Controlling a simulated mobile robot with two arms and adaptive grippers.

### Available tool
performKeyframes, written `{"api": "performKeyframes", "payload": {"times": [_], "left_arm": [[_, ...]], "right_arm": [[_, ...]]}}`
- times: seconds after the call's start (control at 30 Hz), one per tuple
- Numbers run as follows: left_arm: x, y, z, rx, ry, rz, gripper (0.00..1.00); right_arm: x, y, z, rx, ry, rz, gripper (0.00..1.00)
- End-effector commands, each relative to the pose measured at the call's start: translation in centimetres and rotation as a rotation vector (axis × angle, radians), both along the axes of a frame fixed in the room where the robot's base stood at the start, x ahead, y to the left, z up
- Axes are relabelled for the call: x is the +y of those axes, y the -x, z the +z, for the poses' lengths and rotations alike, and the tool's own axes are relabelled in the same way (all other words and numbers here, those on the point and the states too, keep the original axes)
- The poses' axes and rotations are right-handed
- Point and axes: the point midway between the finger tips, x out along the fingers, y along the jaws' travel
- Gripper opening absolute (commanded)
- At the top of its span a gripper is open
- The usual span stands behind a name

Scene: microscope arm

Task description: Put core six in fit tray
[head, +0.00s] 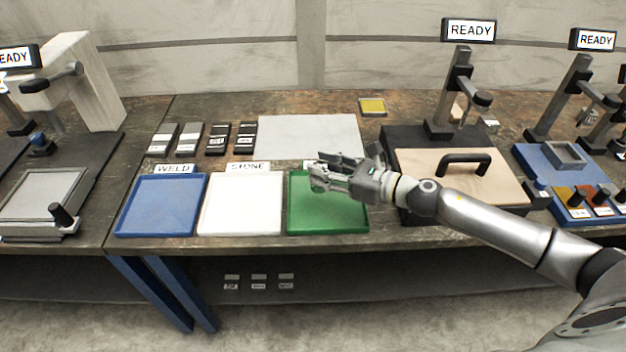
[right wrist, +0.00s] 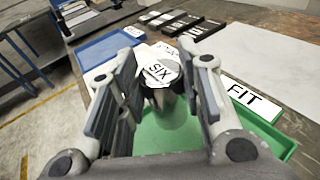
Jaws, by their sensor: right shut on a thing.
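Core six is a small round piece with a white "SIX" label (right wrist: 161,72), seen between the fingertips in the right wrist view. My right gripper (head: 322,176) is shut on it and holds it over the green tray. In the head view the fingers mostly hide the core. The fit tray is green (head: 328,219), the rightmost of three trays; the right wrist view shows its green floor (right wrist: 165,138) and the "FIT" sign (right wrist: 251,98) on its far side. My left gripper is not in view.
A blue tray (head: 158,208) marked "WELD" and a white tray (head: 240,212) marked "STONE" stand left of the green one. Several dark and grey blocks (head: 217,138) lie behind. A wooden board with a black handle (head: 465,160) stands to the right.

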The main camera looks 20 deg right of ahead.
Motion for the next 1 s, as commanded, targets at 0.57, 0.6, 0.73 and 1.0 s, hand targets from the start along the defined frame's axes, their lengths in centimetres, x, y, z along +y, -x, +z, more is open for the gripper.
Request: {"api": "performKeyframes", "payload": {"times": [0.57,0.6,0.73,1.0], "left_arm": [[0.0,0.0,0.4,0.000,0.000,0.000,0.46],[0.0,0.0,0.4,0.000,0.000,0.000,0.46],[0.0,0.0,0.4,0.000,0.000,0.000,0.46],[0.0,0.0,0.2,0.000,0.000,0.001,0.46]], "right_arm": [[2.3,-1.8,-5.3,-0.003,-0.006,-0.002,0.00],[2.2,-1.8,-5.6,-0.003,-0.004,-0.003,0.00],[2.3,-1.8,-6.1,-0.005,-0.003,-0.002,0.00],[2.2,-1.8,-6.3,-0.006,-0.002,-0.002,0.00]]}}
